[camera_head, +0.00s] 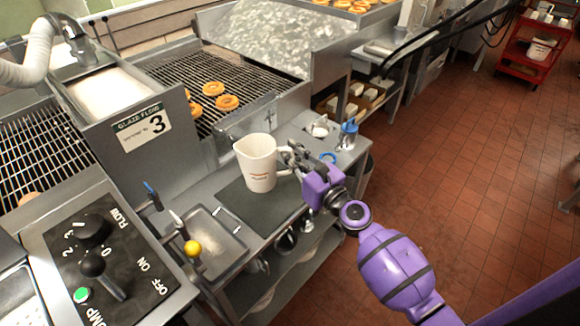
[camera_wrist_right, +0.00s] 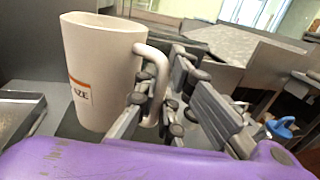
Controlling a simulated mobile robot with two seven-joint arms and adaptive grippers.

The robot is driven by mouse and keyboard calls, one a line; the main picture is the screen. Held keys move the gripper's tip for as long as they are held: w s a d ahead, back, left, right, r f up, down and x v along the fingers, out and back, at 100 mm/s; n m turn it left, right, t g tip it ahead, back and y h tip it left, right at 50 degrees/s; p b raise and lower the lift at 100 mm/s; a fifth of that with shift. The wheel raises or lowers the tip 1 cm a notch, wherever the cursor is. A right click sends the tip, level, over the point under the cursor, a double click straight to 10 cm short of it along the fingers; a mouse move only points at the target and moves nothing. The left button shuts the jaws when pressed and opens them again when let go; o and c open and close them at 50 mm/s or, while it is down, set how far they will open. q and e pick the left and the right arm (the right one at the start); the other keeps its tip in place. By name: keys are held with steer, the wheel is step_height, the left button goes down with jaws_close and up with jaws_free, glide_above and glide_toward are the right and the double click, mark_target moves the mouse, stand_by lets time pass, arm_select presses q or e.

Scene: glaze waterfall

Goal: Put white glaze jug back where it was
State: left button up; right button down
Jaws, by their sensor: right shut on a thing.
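The white glaze jug (camera_head: 257,163) is upright over the dark mat (camera_head: 245,210) on the steel counter; I cannot tell whether its base touches the mat. My right gripper (camera_head: 294,158) reaches in from the right and is shut on the jug's handle. In the right wrist view, the jug (camera_wrist_right: 98,75) stands upright at the left with part of an orange-striped label showing. My left gripper is not in view.
A shallow metal tray (camera_head: 233,243) lies left of the mat. A blue-topped container (camera_head: 347,136) and a small white cup (camera_head: 320,130) stand at the counter's right end. The glaze machine with a wire rack of doughnuts (camera_head: 227,102) is behind. A control panel (camera_head: 98,258) stands front left.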

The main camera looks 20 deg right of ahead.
steer(key=f, duration=0.1)
steer(key=f+b, duration=0.1)
steer(key=f, duration=0.1)
steer(key=shift+w+d+f, duration=0.1)
steer(key=shift+w+f, duration=0.15)
steer(key=shift+w, duration=0.1)
steer(key=f+b, duration=0.1)
steer(key=w+f+b, duration=0.1)
steer(key=f+b, duration=0.1)
steer(key=f, duration=0.1)
steer(key=shift+w+d+f, duration=0.1)
steer(key=shift+w+d, duration=0.15)
steer(key=shift+w, duration=0.05)
steer(key=shift+r, duration=0.2)
steer(key=c, duration=1.9)
jaws_free()
steer(key=shift+c, duration=0.2)
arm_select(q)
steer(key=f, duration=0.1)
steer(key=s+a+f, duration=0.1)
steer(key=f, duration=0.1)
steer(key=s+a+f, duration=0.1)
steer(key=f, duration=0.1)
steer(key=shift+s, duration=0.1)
arm_select(e)
steer(key=shift+o, duration=0.4)
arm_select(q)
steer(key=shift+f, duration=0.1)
